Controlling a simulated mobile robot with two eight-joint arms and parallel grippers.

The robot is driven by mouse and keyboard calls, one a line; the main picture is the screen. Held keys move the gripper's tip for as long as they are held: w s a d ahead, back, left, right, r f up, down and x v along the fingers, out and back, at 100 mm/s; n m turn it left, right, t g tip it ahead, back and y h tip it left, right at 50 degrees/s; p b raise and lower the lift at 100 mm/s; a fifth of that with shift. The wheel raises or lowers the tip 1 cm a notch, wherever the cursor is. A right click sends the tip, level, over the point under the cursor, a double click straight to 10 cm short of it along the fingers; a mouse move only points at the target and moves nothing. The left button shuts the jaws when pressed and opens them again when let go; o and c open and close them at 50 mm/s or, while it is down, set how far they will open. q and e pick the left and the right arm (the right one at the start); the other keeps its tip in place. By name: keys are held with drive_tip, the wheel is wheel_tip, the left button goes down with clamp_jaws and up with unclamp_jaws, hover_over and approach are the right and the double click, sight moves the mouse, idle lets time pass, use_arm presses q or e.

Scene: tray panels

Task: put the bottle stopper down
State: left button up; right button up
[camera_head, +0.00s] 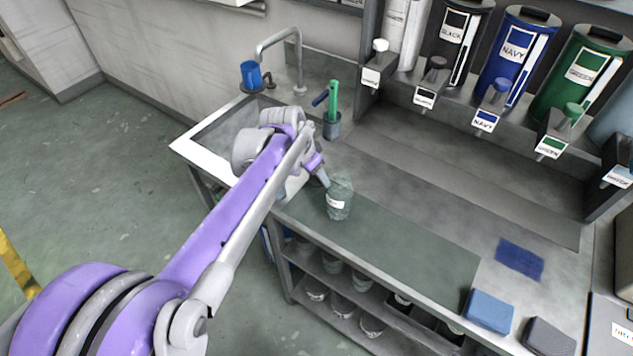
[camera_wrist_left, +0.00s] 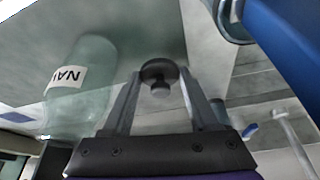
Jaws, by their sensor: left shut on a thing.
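The bottle stopper (camera_wrist_left: 158,72) is a dark round piece with a smaller knob. In the left wrist view it sits between the fingertips of my left gripper (camera_wrist_left: 157,88), which is shut on it. In the head view my left gripper (camera_head: 323,178) is over the counter, close to the upper left of a translucent greenish bottle (camera_head: 338,204) with a white label. The stopper cannot be made out there. In the left wrist view a translucent bottle (camera_wrist_left: 88,98) with a label reading "NAV" is left of the fingers. My right gripper is not in view.
The counter (camera_head: 400,240) has a clear dark green stretch right of the bottle. A sink with a tap (camera_head: 297,60) and blue cup (camera_head: 251,75) is at the left. Labelled dispensers (camera_head: 512,55) line the back. A navy cloth (camera_head: 520,259) and blue block (camera_head: 489,311) lie at the right.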

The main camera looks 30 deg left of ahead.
sight(315, 180)
use_arm(q)
drive_tip(key=shift+f, duration=1.35)
drive_tip(key=shift+f, duration=0.2)
drive_tip(key=o, duration=1.3)
drive_tip(key=shift+r, duration=0.15)
